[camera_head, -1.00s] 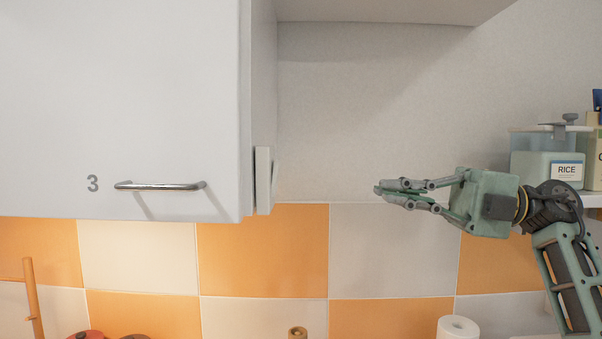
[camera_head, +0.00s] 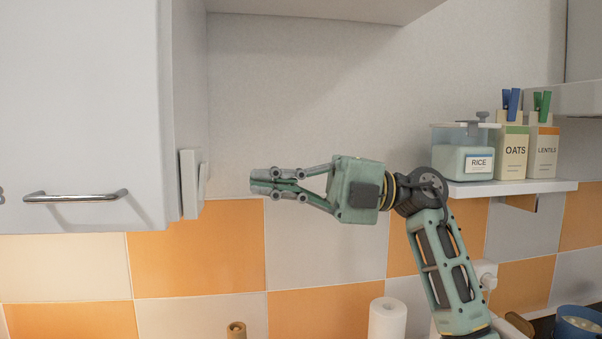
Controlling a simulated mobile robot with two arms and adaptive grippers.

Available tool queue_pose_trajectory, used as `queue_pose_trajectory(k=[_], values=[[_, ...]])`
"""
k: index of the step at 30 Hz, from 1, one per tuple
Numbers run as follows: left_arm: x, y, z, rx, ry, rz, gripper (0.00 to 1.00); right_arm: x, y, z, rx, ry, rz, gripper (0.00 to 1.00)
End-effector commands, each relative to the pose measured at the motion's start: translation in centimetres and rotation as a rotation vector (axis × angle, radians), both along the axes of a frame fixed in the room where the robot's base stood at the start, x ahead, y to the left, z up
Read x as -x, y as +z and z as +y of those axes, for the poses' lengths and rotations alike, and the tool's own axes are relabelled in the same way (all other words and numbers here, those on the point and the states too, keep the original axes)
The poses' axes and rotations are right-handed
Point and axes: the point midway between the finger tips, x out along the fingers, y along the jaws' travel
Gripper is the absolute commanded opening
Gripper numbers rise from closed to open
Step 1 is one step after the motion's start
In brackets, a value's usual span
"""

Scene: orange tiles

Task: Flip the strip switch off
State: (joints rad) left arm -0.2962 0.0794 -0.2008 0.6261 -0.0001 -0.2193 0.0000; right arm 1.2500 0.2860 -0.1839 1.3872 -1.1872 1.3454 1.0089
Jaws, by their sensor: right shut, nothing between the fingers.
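The strip switch (camera_head: 190,184) is a pale plate with a tilted rocker (camera_head: 203,182) on its right face. It is fixed low on the right side of the white wall cabinet (camera_head: 80,110). My right gripper (camera_head: 252,182) is shut and empty, its fingers pointing left at about the switch's height. A gap of bare wall shows between the fingertips and the rocker. My left gripper is not in view.
A shelf (camera_head: 560,185) at the right holds a rice container (camera_head: 462,165), an oats box (camera_head: 513,160) and a lentils box (camera_head: 543,155). Below stand a paper roll (camera_head: 387,320) and a wooden-topped item (camera_head: 236,330). The cabinet has a metal handle (camera_head: 75,197).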

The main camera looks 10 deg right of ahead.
Motion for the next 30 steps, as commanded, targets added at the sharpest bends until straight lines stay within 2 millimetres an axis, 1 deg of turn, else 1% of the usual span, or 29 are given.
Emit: queue_pose_trajectory(k=[1, 3, 6, 10, 15, 24, 26, 30], values=[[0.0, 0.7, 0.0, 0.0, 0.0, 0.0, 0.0, 0.0, 0.4, 1.1, -0.001, 0.004, 0.001, 0.0], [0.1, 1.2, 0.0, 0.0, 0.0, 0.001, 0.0, 0.1, 0.6, 2.4, 0.0, 0.003, 0.001, 0.0], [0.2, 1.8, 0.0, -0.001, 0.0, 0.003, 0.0, 0.0, 0.8, 3.9, -0.002, 0.003, 0.001, 0.0], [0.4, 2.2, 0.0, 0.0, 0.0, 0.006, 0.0, 0.0, 0.8, 5.2, -0.001, 0.001, 0.001, 0.0], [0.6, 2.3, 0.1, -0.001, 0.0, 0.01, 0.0, 0.0, 0.7, 5.8, 0.001, -0.001, 0.0, 0.0], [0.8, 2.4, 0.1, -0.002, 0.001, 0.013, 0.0, 0.0, 0.7, 5.8, 0.003, -0.001, 0.0, 0.0], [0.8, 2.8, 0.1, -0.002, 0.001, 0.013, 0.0, 0.0, 1.0, 5.9, 0.014, -0.002, -0.001, 0.0], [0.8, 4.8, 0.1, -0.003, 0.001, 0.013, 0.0, 0.0, 1.8, 6.4, 0.085, -0.003, -0.003, 0.0]])
